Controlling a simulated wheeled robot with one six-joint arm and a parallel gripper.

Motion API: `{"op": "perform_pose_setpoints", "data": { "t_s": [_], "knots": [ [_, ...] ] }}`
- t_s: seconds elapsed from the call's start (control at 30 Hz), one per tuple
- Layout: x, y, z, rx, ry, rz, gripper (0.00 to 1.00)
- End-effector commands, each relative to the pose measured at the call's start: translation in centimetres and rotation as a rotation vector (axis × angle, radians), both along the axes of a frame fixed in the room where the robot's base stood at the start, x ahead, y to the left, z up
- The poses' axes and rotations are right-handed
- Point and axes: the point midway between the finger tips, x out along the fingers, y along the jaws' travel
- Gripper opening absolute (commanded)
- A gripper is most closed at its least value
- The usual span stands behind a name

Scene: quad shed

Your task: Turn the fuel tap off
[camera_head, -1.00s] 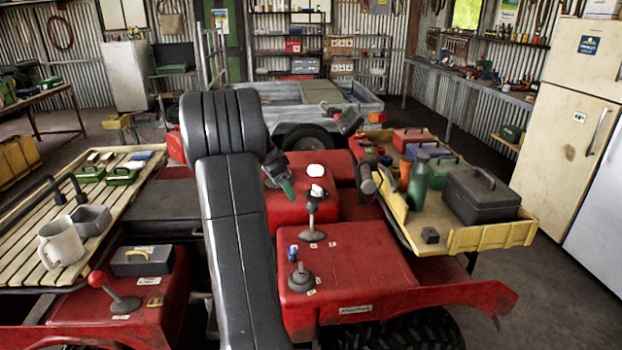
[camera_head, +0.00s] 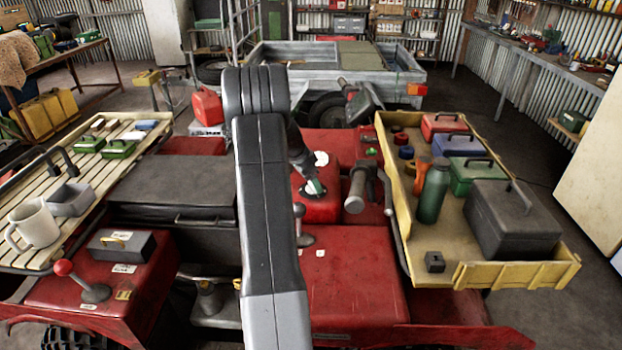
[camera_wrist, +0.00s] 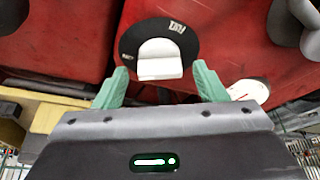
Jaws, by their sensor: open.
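What looks like the fuel tap is a white lever (camera_wrist: 160,62) on a black round plate (camera_wrist: 184,45) with small white lettering, set on a red panel in the wrist view. My gripper (camera_wrist: 156,88) is open, its two green fingers apart on either side of the lever's near end. The lever is not clasped, and I cannot tell whether a finger touches it. In the head view my gripper (camera_head: 314,188) is over the red bodywork, by a white patch that it partly covers. The tap's lettering is too small to read.
A white round cap (camera_head: 321,158) lies just behind. A handlebar grip (camera_head: 356,190) stands close on the right. The yellow tray (camera_head: 465,275) holds a green bottle (camera_head: 433,192) and toolboxes. A red-knobbed lever (camera_head: 80,280) is at left. My arm hides the middle.

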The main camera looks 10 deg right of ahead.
Motion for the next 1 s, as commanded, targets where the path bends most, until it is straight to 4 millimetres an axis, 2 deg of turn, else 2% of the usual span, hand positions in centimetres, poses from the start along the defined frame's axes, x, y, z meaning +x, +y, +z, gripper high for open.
{"op": "perform_pose_setpoints", "data": {
  "t_s": [0.27,0.4,0.5,0.77,1.0],
  "knots": [
    [0.01,-0.03,-0.11,0.000,0.000,0.000,0.64],
    [0.01,-0.03,-0.10,0.000,0.000,0.000,0.36],
    [0.01,-0.03,-0.10,0.000,0.000,0.000,0.21],
    [-0.01,-0.03,-0.24,0.000,0.000,0.024,0.21],
    [-0.08,-0.06,-0.50,0.001,-0.002,0.138,0.21]
  ]
}}
